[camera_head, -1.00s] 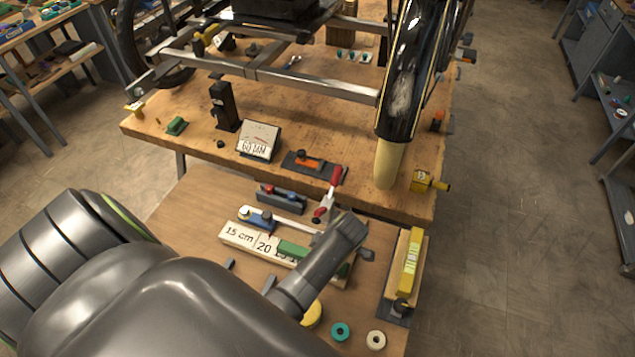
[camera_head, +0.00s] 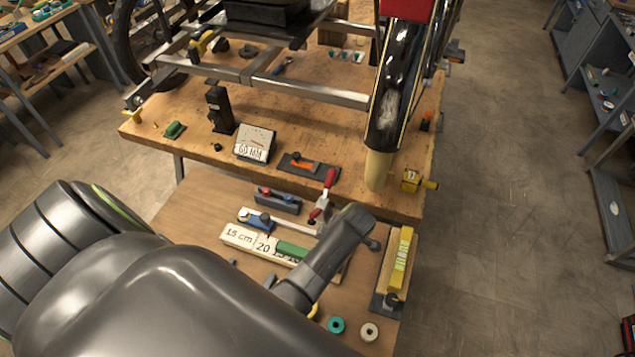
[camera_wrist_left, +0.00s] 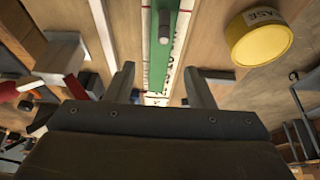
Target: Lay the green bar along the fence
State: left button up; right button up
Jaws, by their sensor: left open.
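The green bar (camera_head: 291,249) lies on the white ruler board (camera_head: 236,236), partly hidden behind my left gripper in the head view. In the left wrist view the green bar (camera_wrist_left: 158,62) runs lengthwise between the open fingers, with a round grey knob (camera_wrist_left: 164,24) on it. The ruler board's markings (camera_wrist_left: 181,38) show beside it. My left gripper (camera_wrist_left: 160,88) is open and empty; whether its fingertips are level with the bar is unclear. A pale straight strip (camera_wrist_left: 103,34), possibly the fence, runs parallel to the bar with a gap of bare wood. My right gripper is not in view.
A red-handled clamp (camera_head: 322,200) stands behind the ruler board. A yellow level-like block (camera_head: 400,258) sits at the right edge. A yellow round tin (camera_wrist_left: 258,38) is beside the board. Teal and white rings (camera_head: 337,325) lie near the front.

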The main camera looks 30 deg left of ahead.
pick_arm(q)
jog(key=p+v, duration=0.3)
jog(key=v, duration=0.2)
jog(key=shift+d+r, duration=0.1)
dwell(0.5)
